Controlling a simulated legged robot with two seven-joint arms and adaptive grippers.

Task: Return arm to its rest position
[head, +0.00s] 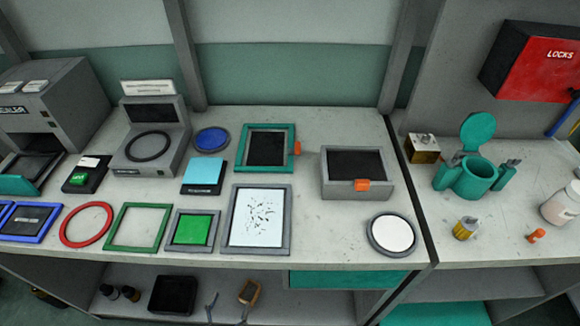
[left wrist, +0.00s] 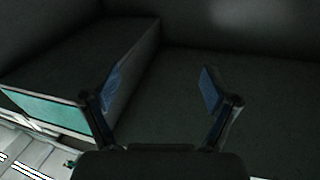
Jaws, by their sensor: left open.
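My left gripper (left wrist: 160,90) shows in the left wrist view. Its two fingers with blue pads stand wide apart, with nothing between them. Behind them are dark grey surfaces, and I cannot tell how far off they are. In the head view I cannot make out either gripper or arm. The bench (head: 320,228) there is in plain view. My right gripper is not in view.
Frames, trays and discs cover much of the bench, with a grey box (head: 357,175) and a teal pump body (head: 479,175) at the right. A red lock box (head: 540,65) hangs above. In the wrist view, a grey block with a teal panel (left wrist: 45,107) stands left.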

